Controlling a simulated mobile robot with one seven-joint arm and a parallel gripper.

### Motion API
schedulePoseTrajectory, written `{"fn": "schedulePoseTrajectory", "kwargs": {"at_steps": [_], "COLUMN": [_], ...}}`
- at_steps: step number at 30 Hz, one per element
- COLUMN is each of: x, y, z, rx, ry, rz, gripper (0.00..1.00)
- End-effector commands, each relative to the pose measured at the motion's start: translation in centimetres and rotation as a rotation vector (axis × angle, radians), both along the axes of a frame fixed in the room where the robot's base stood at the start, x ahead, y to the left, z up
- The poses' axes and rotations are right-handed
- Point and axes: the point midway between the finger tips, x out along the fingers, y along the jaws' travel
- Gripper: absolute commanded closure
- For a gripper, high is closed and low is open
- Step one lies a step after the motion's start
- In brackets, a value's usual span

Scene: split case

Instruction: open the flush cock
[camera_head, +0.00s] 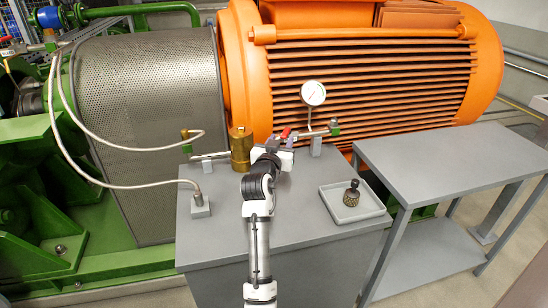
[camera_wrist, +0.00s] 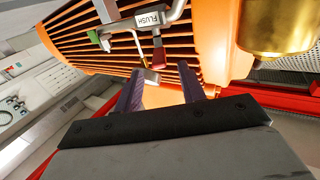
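The flush cock shows in the wrist view as a metal pipe fitting with a white tag reading FLUSH (camera_wrist: 150,18). A dark red lever (camera_wrist: 158,54) sticks out from it towards my gripper. In the head view, the red lever (camera_head: 286,133) shows just beyond my gripper (camera_head: 280,143), on the pipe right of the brass cylinder (camera_head: 241,150). In the wrist view, my gripper (camera_wrist: 162,75) is open, with its two purple fingers apart. The lever's end appears between the fingertips in the picture; I see no contact and cannot tell the exact depth.
A pressure gauge (camera_head: 313,93) stands on the pipe, with a green-handled fitting (camera_head: 334,127) at its right end. The brass cylinder is close on the left. A tray (camera_head: 377,206) holding a small dark knurled part (camera_head: 352,193) sits at right. The side table (camera_head: 450,165) is clear.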

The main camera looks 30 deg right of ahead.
Motion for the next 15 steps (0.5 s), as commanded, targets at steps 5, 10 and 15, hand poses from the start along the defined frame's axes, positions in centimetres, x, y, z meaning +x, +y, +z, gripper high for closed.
{"fn": "schedulePoseTrajectory", "kwargs": {"at_steps": [5, 10, 15], "x": [-2.5, -4.3, -5.1], "y": [2.8, 4.6, 5.4], "z": [-0.2, -0.1, 0.0], "rx": [-0.001, -0.001, -0.001], "ry": [-0.002, -0.001, 0.0], "rz": [0.002, 0.001, 0.0], "gripper": [0.6, 0.6, 0.6]}}
